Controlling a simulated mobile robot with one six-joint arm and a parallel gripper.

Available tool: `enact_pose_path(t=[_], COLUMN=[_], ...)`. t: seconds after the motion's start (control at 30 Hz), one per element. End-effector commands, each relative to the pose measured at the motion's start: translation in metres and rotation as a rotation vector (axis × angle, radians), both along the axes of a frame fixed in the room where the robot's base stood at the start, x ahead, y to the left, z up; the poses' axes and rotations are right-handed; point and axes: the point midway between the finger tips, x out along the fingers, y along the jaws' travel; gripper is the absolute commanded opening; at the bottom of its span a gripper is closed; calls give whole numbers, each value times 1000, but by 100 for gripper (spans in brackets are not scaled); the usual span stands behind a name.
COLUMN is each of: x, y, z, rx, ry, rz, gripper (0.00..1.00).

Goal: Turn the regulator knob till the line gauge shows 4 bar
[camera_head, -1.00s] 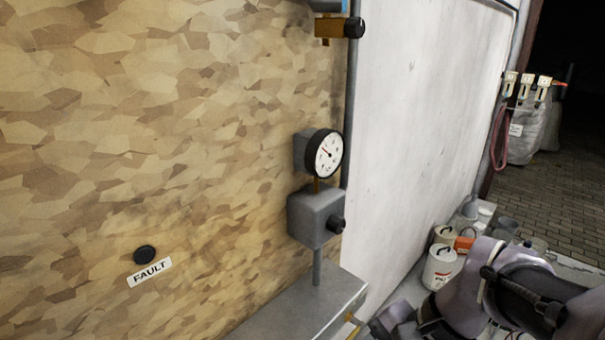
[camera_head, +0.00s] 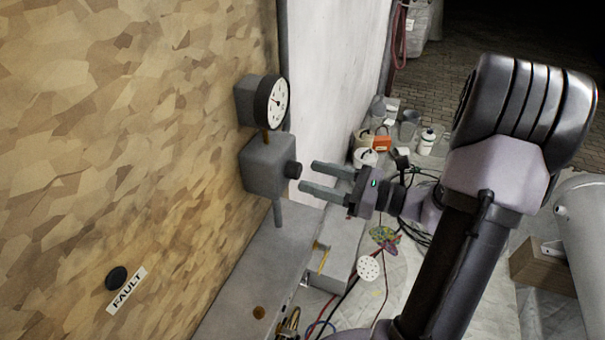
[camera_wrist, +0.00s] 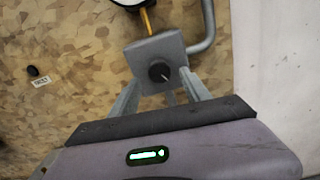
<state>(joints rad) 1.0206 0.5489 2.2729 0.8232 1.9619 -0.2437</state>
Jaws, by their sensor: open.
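The regulator is a grey box (camera_head: 268,165) on the board, with a black knob (camera_head: 292,170) on its right face. The knob (camera_wrist: 159,72) also shows in the wrist view, with a light mark on it. The line gauge (camera_head: 278,102), round with a white dial and black rim, sits just above the box; its needle is too small to read. My gripper (camera_head: 308,176) is open and empty, its fingers pointing at the knob from the right. In the wrist view the fingers stand to either side below the knob, apparently short of it.
A FAULT label (camera_head: 126,290) and black button (camera_head: 116,278) are low on the board. A grey ledge (camera_head: 240,270) runs below the regulator. Cables, buckets and an orange box (camera_head: 382,143) lie on the floor beyond my gripper.

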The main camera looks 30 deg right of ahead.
Motion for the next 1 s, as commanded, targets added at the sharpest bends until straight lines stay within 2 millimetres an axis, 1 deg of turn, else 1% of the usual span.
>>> enact_pose_path(t=[0.03,0.1,0.2,0.33,0.53,0.57,0.6,0.67,0.8,0.83,0.93,1.0], x=[7,15,23,26,26,26,26,26,26,26,26,26], y=[7,13,18,21,21,21,21,21,21,21,21,21], z=[0,0,0,0,0,0,0,0,0,0,1,5], rx=[0,-1,0,-1,-1,-1,-1,-1,-1,-1,10,61], ry=[0,0,0,1,1,1,1,1,1,1,9,49], rz=[4,3,2,1,0,0,0,0,0,0,1,1], gripper=[55,55,55,55,55,52,44,32,4,0,0,0])
